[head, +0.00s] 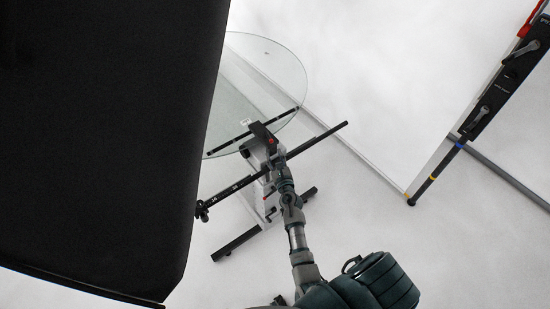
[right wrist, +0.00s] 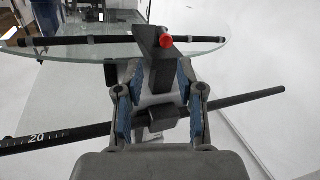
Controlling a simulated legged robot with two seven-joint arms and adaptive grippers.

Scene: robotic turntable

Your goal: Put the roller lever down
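A black lever with a red knob (right wrist: 153,42), which looks like the roller lever, stands upright at the edge of the round glass plate (right wrist: 215,43). In the head view the lever (head: 262,133) tops the grey stand by the glass (head: 285,72). My right gripper (right wrist: 160,78) is open, its blue-padded fingers either side of the lever's dark stem with gaps visible. In the head view my right gripper (head: 276,168) is just below the lever, and its fingers are hard to make out. Whether it touches the lever cannot be told. My left gripper is not in view.
A black bar with scale marks (head: 320,139) crosses the stand close to my gripper. A large black panel (head: 100,130) hides the left side. A black post with grey handles (head: 512,70) stands at the right. The white floor between is clear.

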